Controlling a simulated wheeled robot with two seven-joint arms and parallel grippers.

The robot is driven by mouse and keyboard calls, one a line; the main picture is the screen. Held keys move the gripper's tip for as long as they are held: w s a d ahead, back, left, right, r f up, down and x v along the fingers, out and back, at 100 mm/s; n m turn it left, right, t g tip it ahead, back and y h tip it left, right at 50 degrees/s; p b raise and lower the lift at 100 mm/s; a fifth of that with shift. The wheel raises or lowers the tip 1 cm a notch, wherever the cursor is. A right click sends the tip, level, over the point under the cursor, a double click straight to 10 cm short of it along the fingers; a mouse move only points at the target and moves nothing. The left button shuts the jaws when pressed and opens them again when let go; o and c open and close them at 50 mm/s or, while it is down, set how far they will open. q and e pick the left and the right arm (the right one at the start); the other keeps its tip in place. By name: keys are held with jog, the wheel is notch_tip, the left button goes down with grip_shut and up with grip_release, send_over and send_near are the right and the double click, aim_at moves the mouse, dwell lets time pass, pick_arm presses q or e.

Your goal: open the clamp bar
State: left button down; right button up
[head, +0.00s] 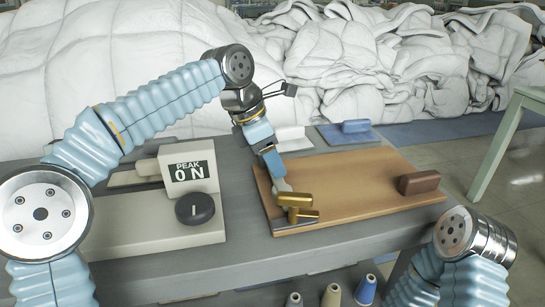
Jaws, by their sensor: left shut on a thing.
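A wooden board (350,178) lies on the grey bench. At its near left corner are brass-coloured parts (296,199), which look like the clamp bar's handle and fitting. A darker strip runs along the board's left edge beside them. My left gripper (284,188) reaches down from above, its tips at the brass parts and shut on the upper one. The gripper partly hides the contact, so the exact grip is unclear. My right arm shows at the bottom right, but its gripper is out of the frame.
A brown block (419,182) sits on the board's right side. A pale machine with a "PEAK ON" sign (190,172) and a black knob (195,208) stands left. Blue (347,133) and white pads lie behind. White duvet heaps (330,60) fill the back. Thread cones (331,295) stand below.

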pick_arm(q)
jog(key=shift+w+r+g+p, duration=0.3)
jog(key=shift+r+g+p, duration=0.1)
jog(key=shift+g, duration=0.1)
jog(key=shift+w+a+r+n+g+h, duration=0.1)
jog(key=shift+w+r+n+g+h, duration=0.15)
jog(key=shift+g, duration=0.25)
jog(key=shift+w+a+r+n+g+h, duration=0.1)
jog(key=shift+w+n+g+h, duration=0.05)
jog(key=shift+w+g+h, duration=0.3)
jog(key=shift+a+r+g, duration=0.1)
jog(key=shift+g, duration=0.35)
jog(key=shift+s, duration=0.1)
jog(key=shift+c, duration=2)
grip_release()
